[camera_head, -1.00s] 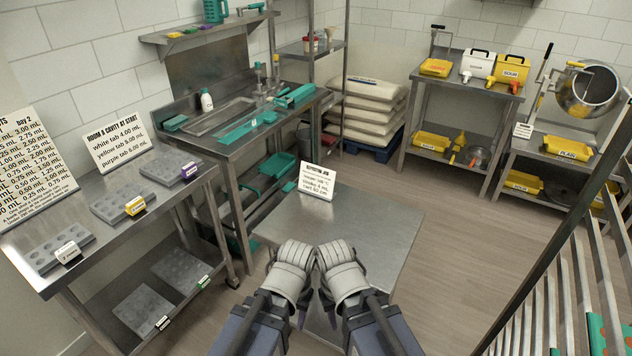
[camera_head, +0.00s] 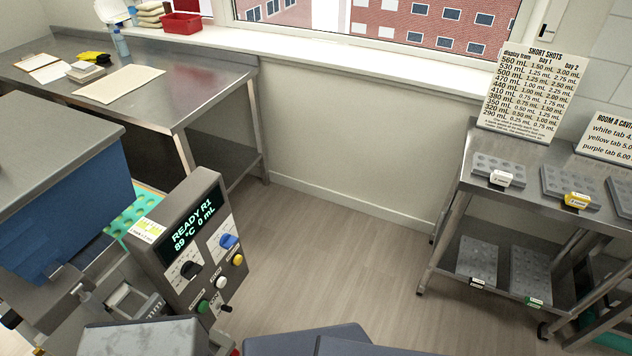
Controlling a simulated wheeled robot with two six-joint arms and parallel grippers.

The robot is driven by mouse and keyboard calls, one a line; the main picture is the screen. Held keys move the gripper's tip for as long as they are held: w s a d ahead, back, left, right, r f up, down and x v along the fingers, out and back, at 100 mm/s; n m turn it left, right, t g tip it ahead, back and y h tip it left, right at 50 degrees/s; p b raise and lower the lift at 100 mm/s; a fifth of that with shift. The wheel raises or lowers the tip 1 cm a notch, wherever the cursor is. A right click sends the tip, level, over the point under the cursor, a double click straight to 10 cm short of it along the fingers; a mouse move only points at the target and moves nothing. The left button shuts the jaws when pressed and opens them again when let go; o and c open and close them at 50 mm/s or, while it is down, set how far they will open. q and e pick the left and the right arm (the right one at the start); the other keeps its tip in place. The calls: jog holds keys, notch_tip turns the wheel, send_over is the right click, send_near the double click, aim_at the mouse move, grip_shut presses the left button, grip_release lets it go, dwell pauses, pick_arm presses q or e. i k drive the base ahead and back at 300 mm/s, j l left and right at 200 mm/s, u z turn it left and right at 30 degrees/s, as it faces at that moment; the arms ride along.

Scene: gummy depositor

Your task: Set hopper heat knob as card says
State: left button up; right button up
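The depositor's control panel (camera_head: 187,250) stands at the lower left, tilted in view. Its display (camera_head: 192,218) reads "READY R1", "89 °C" and "0 mL". Below it are a black knob (camera_head: 189,270) with a dial scale and a blue knob (camera_head: 229,241). The labels are too small to read, so I cannot tell which knob is the hopper heat. The job card is out of view. Neither gripper is in view.
A steel table (camera_head: 190,95) with papers stands at the back left. A rack (camera_head: 470,205) at the right holds grey moulds, and a short shots chart (camera_head: 528,95) stands on it. The floor (camera_head: 340,250) between is clear.

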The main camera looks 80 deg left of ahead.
aim_at(190, 270)
jog(key=k+l+u, duration=0.15)
jog(key=k+u, duration=0.2)
jog(key=k, duration=0.3)
jog(key=k+u, duration=0.4)
jog(key=k, duration=0.2)
jog(key=k+j+u, duration=0.35)
jog(key=k, duration=0.25)
jog(key=k+u, duration=0.1)
jog(key=u, duration=0.35)
jog(key=k+j+u, duration=0.1)
jog(key=u, duration=0.35)
jog(key=k+u, duration=0.1)
jog(key=u, duration=0.35)
jog(key=j+u, duration=0.2)
jog(key=u, duration=0.25)
jog(key=k+l+z, duration=0.1)
jog(key=l+z, duration=0.15)
jog(key=l, duration=0.15)
jog(key=l+z, duration=0.5)
jog(key=z, duration=0.25)
jog(key=k+l+z, duration=0.1)
jog(key=l+z, duration=0.15)
jog(key=z, duration=0.2)
